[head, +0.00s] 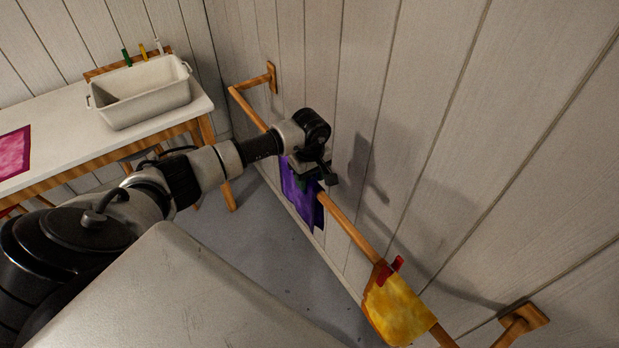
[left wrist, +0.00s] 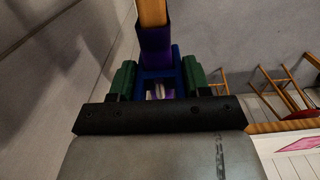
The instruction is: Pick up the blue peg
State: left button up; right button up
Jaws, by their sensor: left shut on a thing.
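My left gripper (head: 318,177) is at the rail in the head view. Its green pads (left wrist: 160,85) sit on either side of the blue peg and are shut on it. The purple cloth hangs over the rail; a little purple also shows around the peg in the left wrist view. In the head view the blue peg is hidden by my gripper. My right gripper is not in view.
The wooden rail (head: 350,230) runs along the plank wall. A yellow cloth (head: 397,304) with a red peg (head: 396,265) hangs nearer on it. A table (head: 62,120) at left holds a white basin (head: 148,100), with green, yellow and white pegs (head: 143,51) behind it.

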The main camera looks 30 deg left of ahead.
aim_at(312, 177)
pick_arm(q)
jog(key=shift+r, duration=0.5)
jog(key=r+b, duration=0.1)
jog(key=d+r+b, duration=0.1)
jog(key=r, duration=0.1)
jog(key=shift+r, duration=0.2)
jog(key=d+r+b, duration=0.2)
jog(key=d+r, duration=0.4)
jog(key=d, duration=0.4)
jog(key=shift+w+d+r+b, duration=0.15)
jog(key=shift+d+r+b, duration=0.2)
